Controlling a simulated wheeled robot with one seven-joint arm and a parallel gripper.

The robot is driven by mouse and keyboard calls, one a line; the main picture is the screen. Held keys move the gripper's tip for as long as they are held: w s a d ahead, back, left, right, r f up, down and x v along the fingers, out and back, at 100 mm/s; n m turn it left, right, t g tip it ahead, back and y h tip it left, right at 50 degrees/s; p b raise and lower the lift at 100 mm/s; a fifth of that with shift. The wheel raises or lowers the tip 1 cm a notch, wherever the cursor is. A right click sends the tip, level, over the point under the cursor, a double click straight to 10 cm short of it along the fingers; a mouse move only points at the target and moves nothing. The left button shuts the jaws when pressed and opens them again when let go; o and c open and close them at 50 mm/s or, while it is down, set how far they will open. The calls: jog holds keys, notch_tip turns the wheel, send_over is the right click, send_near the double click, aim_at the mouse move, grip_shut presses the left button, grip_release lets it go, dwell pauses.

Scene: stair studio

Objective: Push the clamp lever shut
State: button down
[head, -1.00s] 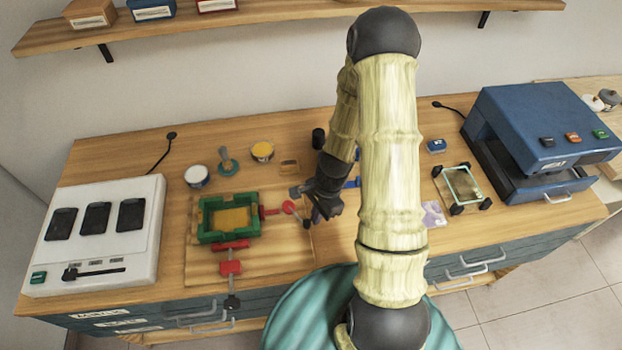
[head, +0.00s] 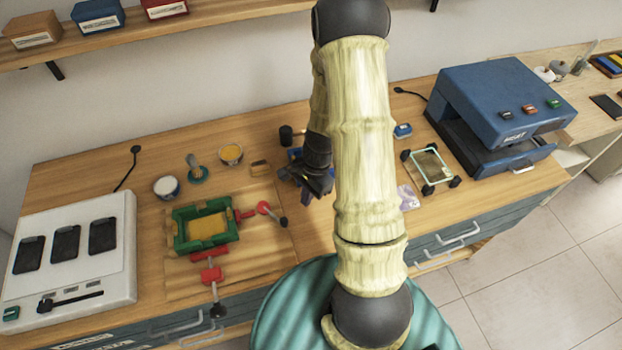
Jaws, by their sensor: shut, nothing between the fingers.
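A green frame (head: 178,232) with a yellow-brown inside sits on a wooden board (head: 262,262) on the bench. A red clamp (head: 246,214) is at the frame's right side; its lever (head: 265,208) has a red round part and a dark tip pointing to the lower right. A second red clamp (head: 211,274) is at the frame's front, with a dark-tipped lever (head: 217,309) sticking out toward the bench edge. My dark gripper (head: 318,190) is shut and empty, above the bench to the right of the right-hand lever and apart from it. My arm partly hides the bench behind it.
A white box with dark pads (head: 72,255) stands at left. Small pots (head: 166,186) and a dark cylinder (head: 286,135) stand behind the frame. A glass-topped frame (head: 432,168) and a blue press (head: 500,110) are at right.

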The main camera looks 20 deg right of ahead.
jog(key=v, duration=0.6)
jog(key=shift+r, duration=0.25)
jog(key=shift+d, duration=0.15)
jog(key=s+a+r+n+t+h, duration=0.1)
jog(key=s+a+r+n, duration=0.2)
jog(key=r+n, duration=0.2)
jog(key=s+a+r+n+t+h, duration=0.1)
jog(key=s+a+r+n+t, duration=0.1)
jog(key=r+n, duration=0.4)
jog(key=a+n, duration=0.1)
jog(key=n, duration=0.2)
jog(key=shift+s+a+r+n+h, duration=0.3)
jog(key=shift+s+a+r+n, duration=0.05)
jog(key=shift+s+n, duration=0.05)
jog(key=shift+w, duration=0.1)
dwell(0.7)
